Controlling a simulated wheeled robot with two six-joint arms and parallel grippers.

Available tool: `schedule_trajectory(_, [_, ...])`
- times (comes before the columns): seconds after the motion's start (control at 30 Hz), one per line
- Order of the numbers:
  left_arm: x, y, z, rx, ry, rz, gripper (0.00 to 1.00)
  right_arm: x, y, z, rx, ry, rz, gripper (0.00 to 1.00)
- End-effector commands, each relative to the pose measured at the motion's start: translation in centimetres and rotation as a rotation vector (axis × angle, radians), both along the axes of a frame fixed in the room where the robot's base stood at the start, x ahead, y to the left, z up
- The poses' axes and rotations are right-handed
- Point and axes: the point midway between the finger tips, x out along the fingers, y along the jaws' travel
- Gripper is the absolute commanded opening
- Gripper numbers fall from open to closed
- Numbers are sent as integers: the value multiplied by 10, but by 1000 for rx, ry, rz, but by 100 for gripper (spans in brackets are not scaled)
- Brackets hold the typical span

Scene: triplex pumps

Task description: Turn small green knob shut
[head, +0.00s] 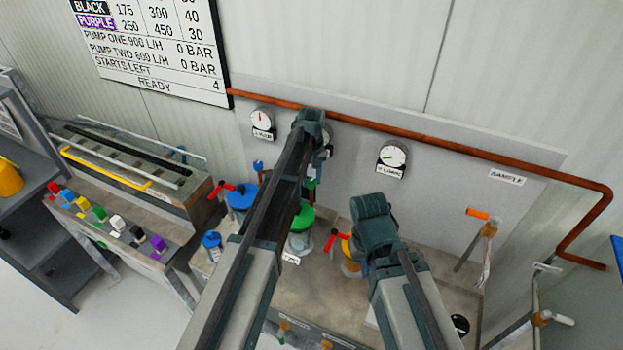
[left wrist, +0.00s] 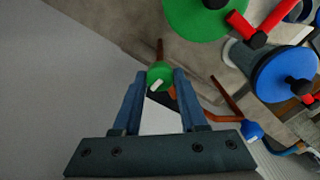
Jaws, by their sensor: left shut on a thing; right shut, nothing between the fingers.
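The small green knob (left wrist: 159,73) shows in the left wrist view between the two blue fingers of my left gripper (left wrist: 161,76), which is shut on it. The knob has a white mark on its near face, pointing obliquely. A brown pipe stub rises behind it.
A large green-topped pump (head: 303,216) and a blue-topped pump (head: 241,196) with red handles stand below my left arm. A small blue knob (left wrist: 252,130) is right of the green one. Gauges (head: 392,156) and a copper pipe (head: 440,143) line the panel.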

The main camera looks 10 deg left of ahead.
Motion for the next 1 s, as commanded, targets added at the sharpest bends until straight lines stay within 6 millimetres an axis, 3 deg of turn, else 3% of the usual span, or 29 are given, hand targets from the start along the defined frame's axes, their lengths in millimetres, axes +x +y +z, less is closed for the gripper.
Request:
schedule_trajectory(0.3, [0,0,0,0,0,105,0,0,0,0,0,0,0,0])
schedule_trajectory(0.83, [0,0,0,0,0,126,0,0,0,0,0,0,0,0])
schedule_trajectory(0.87, [0,0,0,0,0,125,44,0,0,0,0,0,0,0])
schedule_trajectory(1.0, [0,0,0,0,0,125,69,0,0,0,0,0,0,0])
